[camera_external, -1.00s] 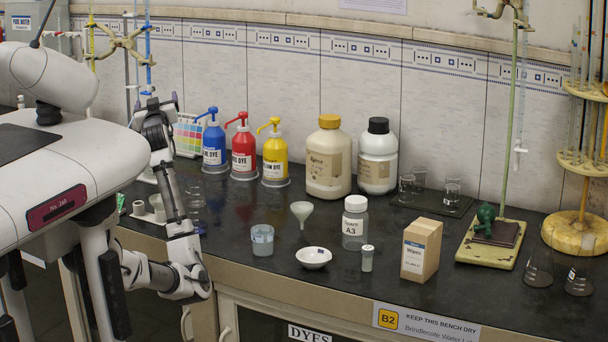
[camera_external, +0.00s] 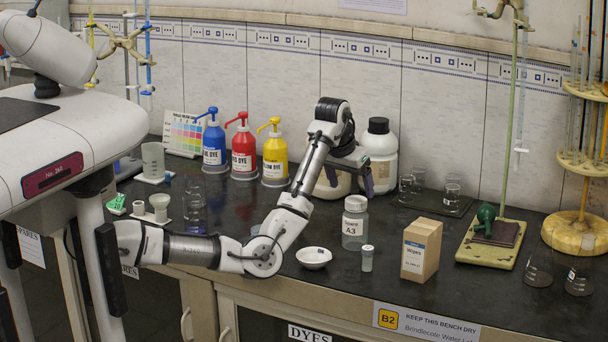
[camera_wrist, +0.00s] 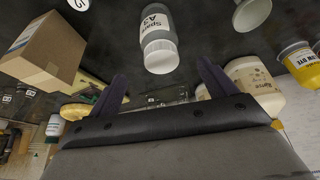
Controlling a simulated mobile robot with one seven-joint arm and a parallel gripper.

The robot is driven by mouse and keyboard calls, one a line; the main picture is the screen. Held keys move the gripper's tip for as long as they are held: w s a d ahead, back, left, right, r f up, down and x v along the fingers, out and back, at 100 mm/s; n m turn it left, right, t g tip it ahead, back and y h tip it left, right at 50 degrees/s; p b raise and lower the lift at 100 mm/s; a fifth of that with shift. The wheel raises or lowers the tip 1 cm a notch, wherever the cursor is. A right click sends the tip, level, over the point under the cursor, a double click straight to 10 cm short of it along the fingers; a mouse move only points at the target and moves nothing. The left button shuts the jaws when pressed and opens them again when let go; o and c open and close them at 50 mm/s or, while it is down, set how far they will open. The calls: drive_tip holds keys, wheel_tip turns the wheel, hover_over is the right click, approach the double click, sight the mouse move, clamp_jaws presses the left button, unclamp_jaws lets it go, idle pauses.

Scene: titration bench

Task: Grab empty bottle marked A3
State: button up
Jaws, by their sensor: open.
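The clear bottle marked A3 (camera_external: 355,228) stands upright on the black bench, with a white cap and a white label. It looks empty. It also shows in the wrist view (camera_wrist: 158,38), inverted, beyond and between the finger tips. My gripper (camera_external: 368,178) is above and behind the bottle, in front of the large cream and white bottles. In the wrist view my gripper (camera_wrist: 160,80) has its two dark fingers spread wide with nothing between them. It does not touch the bottle.
A small vial (camera_external: 367,258) and a white dish (camera_external: 314,258) stand close to the bottle. A cardboard box (camera_external: 420,250) is to its right. The cream bottle (camera_external: 332,184) and the white bottle (camera_external: 379,160) stand behind.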

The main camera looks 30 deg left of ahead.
sight(355, 201)
drive_tip(key=p+x, duration=0.2)
drive_tip(key=x, duration=0.7)
drive_tip(key=shift+a+f+p, duration=0.1)
drive_tip(key=shift+f+p, duration=0.05)
drive_tip(key=shift+p, duration=0.25)
drive_tip(key=c, duration=1.1)
drive_tip(key=shift+o, duration=0.2)
